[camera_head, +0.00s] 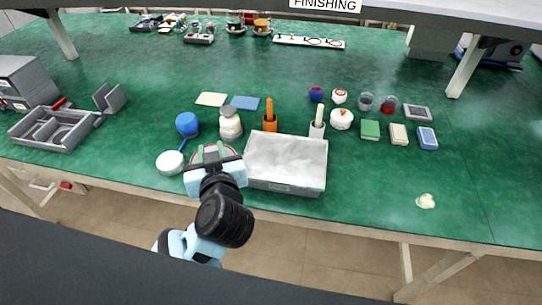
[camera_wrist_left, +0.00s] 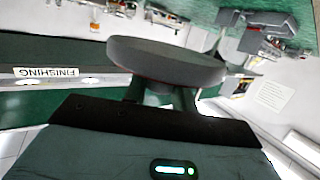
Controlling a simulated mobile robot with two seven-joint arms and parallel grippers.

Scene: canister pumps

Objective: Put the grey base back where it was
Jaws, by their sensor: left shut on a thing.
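My left gripper (camera_head: 215,165) is at the table's front edge, just left of the white tray. It is shut on a round grey base (camera_wrist_left: 165,62), which fills the upper middle of the left wrist view as a dark grey disc with a thin red line under its rim. I cannot tell if the base touches the table. My right gripper is not in view.
The white tray (camera_head: 287,160) stands close right of the gripper. A white round piece (camera_head: 170,162), a blue piece (camera_head: 187,124) and a cream canister (camera_head: 230,123) stand near it. Orange (camera_head: 270,120) and white (camera_head: 318,123) pumps stand behind the tray. The front right is mostly clear.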

